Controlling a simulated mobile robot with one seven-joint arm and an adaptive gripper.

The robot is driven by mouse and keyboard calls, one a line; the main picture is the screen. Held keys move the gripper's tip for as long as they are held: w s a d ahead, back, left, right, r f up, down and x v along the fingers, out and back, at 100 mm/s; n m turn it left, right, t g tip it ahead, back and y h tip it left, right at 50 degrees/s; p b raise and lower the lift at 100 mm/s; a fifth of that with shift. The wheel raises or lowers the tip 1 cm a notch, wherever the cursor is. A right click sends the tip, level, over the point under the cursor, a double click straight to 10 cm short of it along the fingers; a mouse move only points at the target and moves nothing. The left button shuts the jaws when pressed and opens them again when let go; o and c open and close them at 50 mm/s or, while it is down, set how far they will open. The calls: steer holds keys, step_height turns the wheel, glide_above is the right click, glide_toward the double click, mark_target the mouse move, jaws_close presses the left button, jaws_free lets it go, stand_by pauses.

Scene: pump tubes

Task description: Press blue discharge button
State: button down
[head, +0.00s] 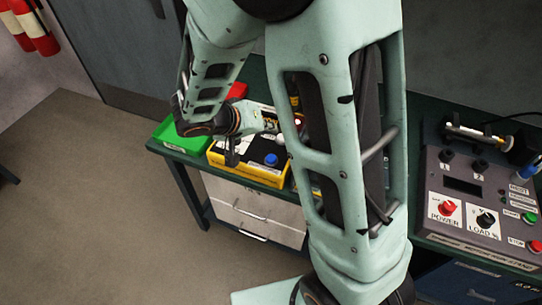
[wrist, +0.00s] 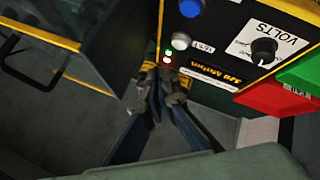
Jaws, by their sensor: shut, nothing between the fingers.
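The blue button (head: 270,159) is a round cap on the dark top panel of a yellow-edged box (head: 250,177). It also shows at the top edge of the wrist view (wrist: 190,7), partly cut off. My gripper (head: 232,158) points down over the box, left of the blue button in the head view. In the wrist view my gripper (wrist: 160,78) is shut and empty. Its tips are near a small red light and a green light, below a pale round button (wrist: 181,41). The blue button is apart from the tips. I cannot tell whether the tips touch the panel.
A black VOLTS knob (wrist: 264,51) stands on the same panel. Green (head: 178,137) and red (head: 238,91) bins sit beside the box on the green bench. A grey control unit (head: 463,217) with knobs and buttons stands at the right. My arm hides the middle of the bench.

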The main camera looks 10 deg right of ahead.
steer(key=shift+f, duration=0.1)
steer(key=b, duration=0.3)
glide_above(274, 155)
steer(key=s+a, duration=0.1)
steer(key=a, duration=0.1)
step_height(274, 155, down, 7)
steer(key=shift+d+f, duration=0.15)
steer(key=shift+f, duration=0.05)
steer(key=shift+f+b, duration=0.6)
steer(key=shift+b, duration=0.5)
steer(key=shift+s+f+b, duration=0.1)
steer(key=shift+f+b, duration=1)
steer(key=shift+b, duration=0.9)
stand_by(0.6)
steer(key=shift+r, duration=0.1)
steer(key=shift+r+p, duration=0.35)
steer(key=shift+r, duration=0.65)
steer(key=shift+r, duration=0.1)
steer(key=shift+r+p, duration=1.05)
steer(key=shift+r, duration=1.4)
